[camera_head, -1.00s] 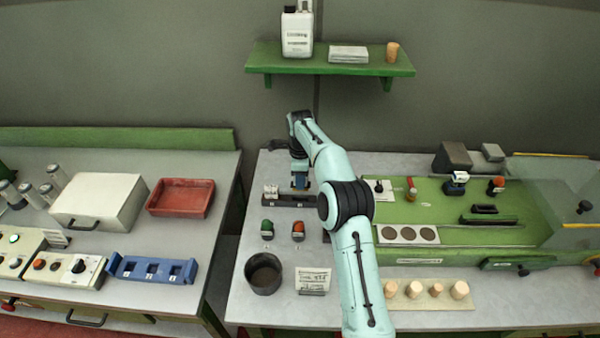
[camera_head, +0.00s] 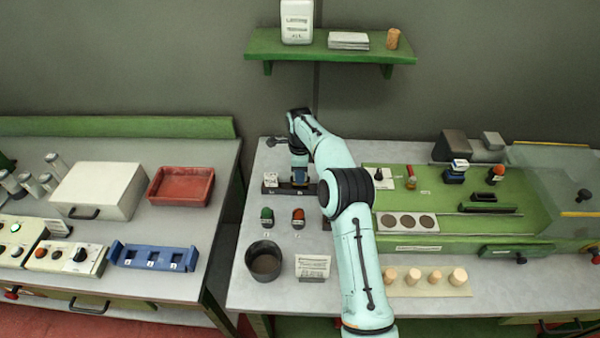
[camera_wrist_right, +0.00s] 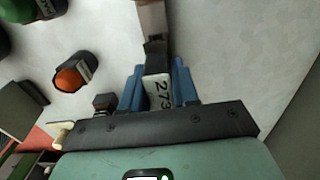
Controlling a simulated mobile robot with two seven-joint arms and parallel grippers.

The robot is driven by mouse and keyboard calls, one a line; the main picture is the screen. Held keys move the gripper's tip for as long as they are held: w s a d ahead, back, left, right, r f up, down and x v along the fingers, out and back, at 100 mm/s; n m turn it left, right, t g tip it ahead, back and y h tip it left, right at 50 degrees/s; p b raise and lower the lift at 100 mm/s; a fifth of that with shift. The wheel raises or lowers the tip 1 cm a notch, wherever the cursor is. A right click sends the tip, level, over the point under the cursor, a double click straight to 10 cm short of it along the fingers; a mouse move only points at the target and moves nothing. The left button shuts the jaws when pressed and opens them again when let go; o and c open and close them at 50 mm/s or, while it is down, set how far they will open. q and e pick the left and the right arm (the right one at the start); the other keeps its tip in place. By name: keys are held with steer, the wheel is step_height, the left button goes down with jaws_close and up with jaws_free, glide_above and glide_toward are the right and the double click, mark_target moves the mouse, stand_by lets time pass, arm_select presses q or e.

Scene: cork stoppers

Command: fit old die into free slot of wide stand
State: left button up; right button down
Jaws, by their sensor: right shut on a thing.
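My right gripper (camera_head: 299,179) has its blue fingers shut on a small dark die (camera_wrist_right: 158,92) with a pale label reading 273. It points down at the right part of a dark stand (camera_head: 284,190) on the middle table. A silvery block (camera_head: 271,180) sits at that stand's left end. The fingers hide the slot below, so I cannot tell how deep the die sits. A blue rack (camera_head: 124,256) with several square openings lies on the left table. My left gripper is out of view.
A green-topped piece (camera_head: 266,216) and an orange-topped piece (camera_head: 298,217) stand in front of the dark stand. A dark round pot (camera_head: 264,272) and a small sign (camera_head: 312,266) are nearer. A green machine (camera_head: 455,200) fills the right side.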

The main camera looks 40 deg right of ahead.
steer(key=shift+f, duration=1.6)
stand_by(1.6)
steer(key=c, duration=0.8)
jaws_free()
steer(key=shift+r, duration=0.1)
step_height(320, 180, up, 13)
steer(key=shift+r, duration=0.15)
